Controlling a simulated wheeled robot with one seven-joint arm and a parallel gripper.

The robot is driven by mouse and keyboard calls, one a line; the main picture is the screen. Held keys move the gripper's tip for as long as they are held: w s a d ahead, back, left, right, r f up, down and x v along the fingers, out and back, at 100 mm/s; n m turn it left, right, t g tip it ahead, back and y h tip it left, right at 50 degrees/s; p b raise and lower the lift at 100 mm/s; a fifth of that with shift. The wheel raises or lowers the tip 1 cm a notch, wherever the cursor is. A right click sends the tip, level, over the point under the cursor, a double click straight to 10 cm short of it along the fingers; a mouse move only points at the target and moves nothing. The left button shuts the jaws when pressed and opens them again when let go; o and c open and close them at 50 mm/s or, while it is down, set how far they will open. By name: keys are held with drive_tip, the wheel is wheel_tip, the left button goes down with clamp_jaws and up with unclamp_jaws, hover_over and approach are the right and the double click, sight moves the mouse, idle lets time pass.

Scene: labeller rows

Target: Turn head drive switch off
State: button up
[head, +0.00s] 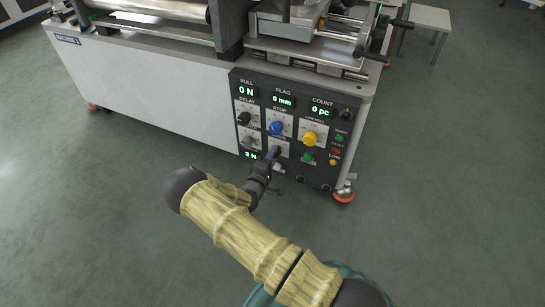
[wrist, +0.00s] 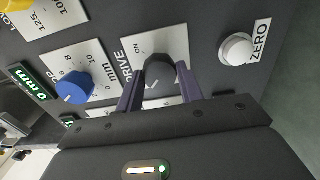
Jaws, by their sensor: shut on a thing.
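The drive switch is a black rotary knob (wrist: 160,72) on a white plate (wrist: 143,48) marked DRIVE and ON, in the wrist view. My gripper (wrist: 158,80) has its two purple fingers on either side of this knob and is shut on it. A small pale mark shows on the knob; I cannot tell surely which position it points to. In the head view my gripper (head: 272,154) reaches the lower middle of the dark control panel (head: 237,98) and mostly hides the knob.
Near the switch are a blue knob (wrist: 75,88), a yellow knob (head: 310,138), a black delay knob (head: 243,118) and a white ZERO button (wrist: 237,48). Open floor (head: 440,220) surrounds the machine.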

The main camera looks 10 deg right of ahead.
drive_tip(key=shift+f, duration=0.1)
drive_tip(key=o, duration=1)
drive_tip(key=p+v, duration=0.6)
drive_tip(key=v, duration=1.1)
drive_tip(key=shift+s, duration=0.2)
drive_tip(key=shift+a, duration=0.1)
